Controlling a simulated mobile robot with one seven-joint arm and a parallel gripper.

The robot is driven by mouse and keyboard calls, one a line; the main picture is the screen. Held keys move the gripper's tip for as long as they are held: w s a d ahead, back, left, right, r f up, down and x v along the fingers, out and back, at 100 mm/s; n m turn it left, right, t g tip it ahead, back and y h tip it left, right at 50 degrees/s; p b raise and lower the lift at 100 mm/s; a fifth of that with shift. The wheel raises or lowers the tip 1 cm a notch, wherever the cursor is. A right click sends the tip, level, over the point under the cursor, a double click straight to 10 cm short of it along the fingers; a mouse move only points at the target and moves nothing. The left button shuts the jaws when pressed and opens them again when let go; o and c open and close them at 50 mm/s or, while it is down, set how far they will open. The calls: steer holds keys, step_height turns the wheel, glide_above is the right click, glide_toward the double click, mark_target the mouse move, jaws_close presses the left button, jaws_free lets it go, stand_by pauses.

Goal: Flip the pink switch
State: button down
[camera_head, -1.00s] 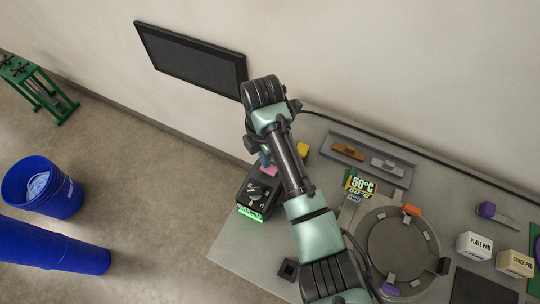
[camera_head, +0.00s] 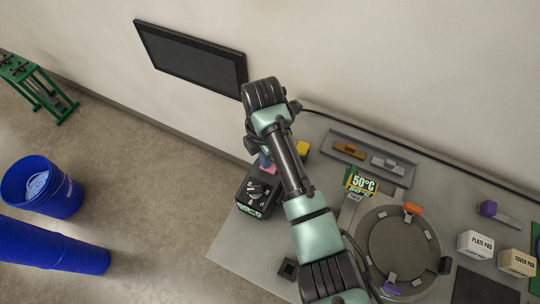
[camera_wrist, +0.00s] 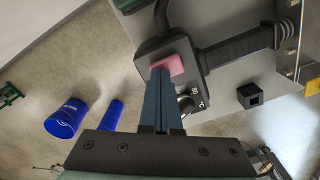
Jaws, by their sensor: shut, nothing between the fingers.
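The pink switch (camera_wrist: 168,66) sits on a black control box. In the wrist view my gripper (camera_wrist: 161,76) is shut, its blue fingers together with their tips at the pink switch, touching or very close; I cannot tell which. In the head view a small part of the pink switch (camera_head: 269,170) shows beside my arm. The black control box (camera_head: 257,192) stands at the left end of the grey table, with a dial and white markings on top. My gripper (camera_head: 265,163) is mostly hidden behind my arm there.
A yellow block (camera_head: 302,148) lies right of the box. A 50°C sign (camera_head: 362,184), a round grey plate (camera_head: 402,250) and a tray (camera_head: 400,178) with orange and grey pieces are farther right. Blue bins (camera_head: 55,193) stand on the floor at left.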

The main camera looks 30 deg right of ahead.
steer(key=shift+r+p, duration=3.4)
steer(key=shift+r, duration=0.05)
steer(key=w+a+r+m+t+b, duration=0.25)
steer(key=w+a+r+t, duration=0.2)
steer(key=w+r, duration=0.3)
steer(key=w+a+r+m+t+b, duration=0.25)
steer(key=w+r+t, duration=0.25)
steer(key=w+r, duration=0.25)
steer(key=a+r+m+t+b, duration=0.1)
steer(key=a+r+m+t, duration=0.25)
steer(key=r, duration=0.65)
steer(key=a+r+m+t+b, duration=0.15)
steer(key=r+t, duration=0.25)
steer(key=r, duration=0.5)
steer(key=s+a+r+m+t+b, duration=0.2)
steer(key=s+r+m+t, duration=0.7)
steer(key=s+r, duration=1.1)
steer(key=shift+s+r+m+t, duration=0.15)
steer(key=shift+r+m+t, duration=0.15)
steer(key=shift+r+t, duration=0.5)
